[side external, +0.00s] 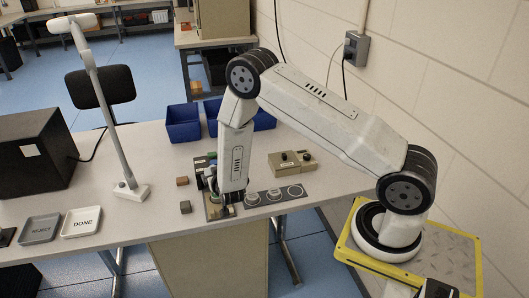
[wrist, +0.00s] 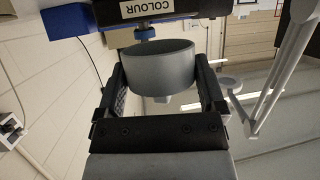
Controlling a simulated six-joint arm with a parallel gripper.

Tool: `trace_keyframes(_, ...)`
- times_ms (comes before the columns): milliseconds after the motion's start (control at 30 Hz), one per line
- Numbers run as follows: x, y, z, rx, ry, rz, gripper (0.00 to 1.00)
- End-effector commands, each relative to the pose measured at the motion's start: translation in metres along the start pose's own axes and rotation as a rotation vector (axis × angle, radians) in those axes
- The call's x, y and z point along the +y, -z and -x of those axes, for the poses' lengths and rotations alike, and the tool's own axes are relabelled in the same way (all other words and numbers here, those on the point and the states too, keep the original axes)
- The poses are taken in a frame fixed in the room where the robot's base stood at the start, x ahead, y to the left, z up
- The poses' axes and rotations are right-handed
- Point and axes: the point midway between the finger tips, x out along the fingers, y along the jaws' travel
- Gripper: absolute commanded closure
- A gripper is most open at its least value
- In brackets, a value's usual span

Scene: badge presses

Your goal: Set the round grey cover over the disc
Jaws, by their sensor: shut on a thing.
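My gripper (wrist: 160,62) is shut on the round grey cover (wrist: 158,72), a short, wide cylinder held across its sides between the two fingers. In the side external view my gripper (side external: 226,208) points down at the press area, low over the table's front part. The cover is too small and hidden to make out there. A machine part labelled COLOUR (wrist: 148,9) is close beyond the cover in the wrist view. I cannot make out the disc; the arm and gripper hide part of the press area in the side external view.
A dark strip with round places (side external: 274,196) lies right of my gripper. A beige control box (side external: 292,162) stands behind it. Blue bins (side external: 184,123) are at the back. Two small blocks (side external: 185,207) lie left. REJECT (side external: 40,228) and DONE (side external: 82,222) trays lie far left.

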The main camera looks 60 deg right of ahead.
Motion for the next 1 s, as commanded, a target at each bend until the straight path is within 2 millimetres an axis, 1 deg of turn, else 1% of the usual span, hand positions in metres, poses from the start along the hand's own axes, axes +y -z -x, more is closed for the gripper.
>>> trace_keyframes(267,0.0,-0.006,-0.003,0.001,0.0,0.0,0.68)
trace_keyframes(1000,0.0,-0.034,-0.015,0.001,0.0,-0.001,0.68)
